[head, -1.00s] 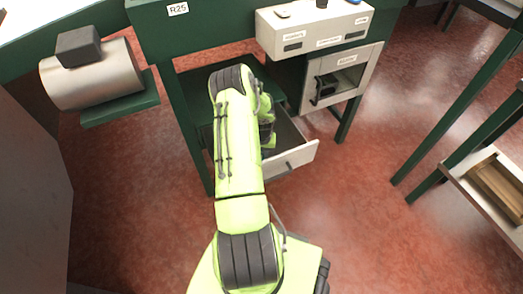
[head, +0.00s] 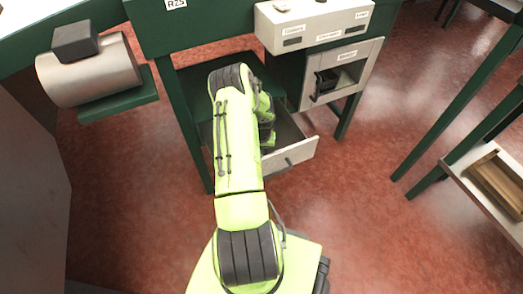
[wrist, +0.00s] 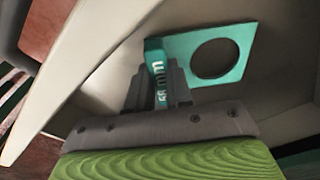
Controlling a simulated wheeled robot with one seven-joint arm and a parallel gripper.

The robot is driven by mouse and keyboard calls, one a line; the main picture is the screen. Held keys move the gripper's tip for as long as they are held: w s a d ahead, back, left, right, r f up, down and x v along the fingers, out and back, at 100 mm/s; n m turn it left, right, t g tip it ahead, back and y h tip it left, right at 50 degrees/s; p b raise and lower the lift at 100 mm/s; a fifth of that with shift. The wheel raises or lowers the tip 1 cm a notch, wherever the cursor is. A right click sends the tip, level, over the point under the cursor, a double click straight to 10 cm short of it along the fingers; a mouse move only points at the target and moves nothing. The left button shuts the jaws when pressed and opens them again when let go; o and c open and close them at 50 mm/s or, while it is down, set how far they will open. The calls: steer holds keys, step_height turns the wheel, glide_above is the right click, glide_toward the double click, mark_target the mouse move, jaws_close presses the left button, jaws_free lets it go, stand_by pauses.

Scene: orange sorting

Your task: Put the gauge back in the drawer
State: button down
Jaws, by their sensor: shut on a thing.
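The gauge (wrist: 236,44) is a flat teal plate with a large round hole and a narrow tab marked "mm" in white. In the wrist view my gripper (wrist: 158,75) is shut on its tab. The pale walls of the open drawer (wrist: 75,75) surround the gauge closely; I cannot tell whether it touches the drawer floor. In the head view the drawer (head: 291,156) is pulled out under the bench, and my arm reaches over it. My arm hides the gauge and the gripper there.
A white box with labelled slots (head: 313,27) sits above the drawer. An open-fronted cubby (head: 345,73) is to its right. A metal cylinder (head: 90,72) rests on a green shelf at left. A tray with a wooden block (head: 497,180) stands at right. Red floor is clear between.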

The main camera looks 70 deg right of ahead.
steer(key=shift+f+b, duration=0.3)
steer(key=shift+f, duration=0.2)
steer(key=c, duration=0.5)
jaws_free()
steer(key=shift+c, duration=0.2)
steer(key=shift+r+p, duration=2.55)
steer(key=shift+r, duration=1.55)
steer(key=shift+f, duration=0.1)
